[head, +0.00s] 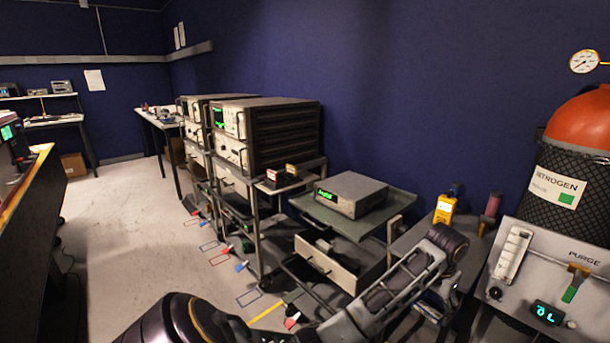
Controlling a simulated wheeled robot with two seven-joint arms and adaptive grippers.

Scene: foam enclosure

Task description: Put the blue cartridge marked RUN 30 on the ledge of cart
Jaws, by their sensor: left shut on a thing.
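My left arm comes in from the bottom left and bends at the wrist over the right side of the scene. My left gripper (433,308) hangs below that wrist, small and dark, and is shut on a bluish thing that I take to be the blue cartridge. It is mostly hidden and no RUN 30 marking can be read. A cart (407,201) with a grey top stands left of the wrist. My right gripper is out of view.
A grey instrument (351,194) with a green display sits on the nearer cart, above an open drawer (324,262). A yellow meter (445,209) stands behind my wrist. The left floor is clear.

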